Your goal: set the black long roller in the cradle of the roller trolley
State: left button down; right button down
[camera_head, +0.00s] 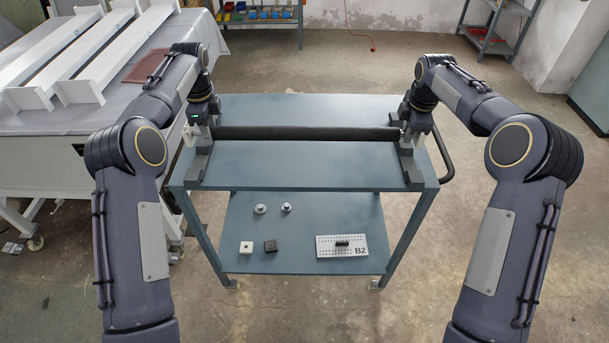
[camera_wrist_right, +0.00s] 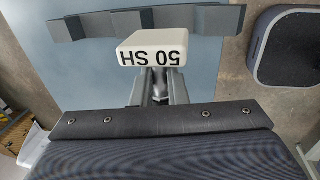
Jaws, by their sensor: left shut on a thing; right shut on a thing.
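The black long roller (camera_head: 305,133) lies level across the top of the blue-grey roller trolley (camera_head: 300,175). Its ends are at the two dark cradle supports, the left one (camera_head: 196,168) and the right one (camera_head: 413,174). I cannot tell whether it rests in them or hangs just above. My left gripper (camera_head: 197,122) is shut on the roller's left end. My right gripper (camera_head: 407,130) is shut on its right end. In the right wrist view, a white end block marked "50 SH" (camera_wrist_right: 167,49) sits at the fingers (camera_wrist_right: 158,88), in front of the support (camera_wrist_right: 205,20). The arms partly hide both ends.
The trolley's lower shelf (camera_head: 300,220) holds small round parts, two small blocks and a plate marked B2 (camera_head: 342,247). A covered table with long white beams (camera_head: 80,50) stands close on the left. A dark handle (camera_head: 443,155) sticks out on the trolley's right.

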pick_arm(q)
jog(key=shift+d+f, duration=0.1)
jog(key=shift+f, duration=0.45)
pick_arm(e)
jog(key=shift+f, duration=0.55)
pick_arm(q)
jog(key=shift+f+b, duration=0.2)
jog(key=shift+b, duration=0.2)
pick_arm(e)
jog(key=shift+f, duration=0.2)
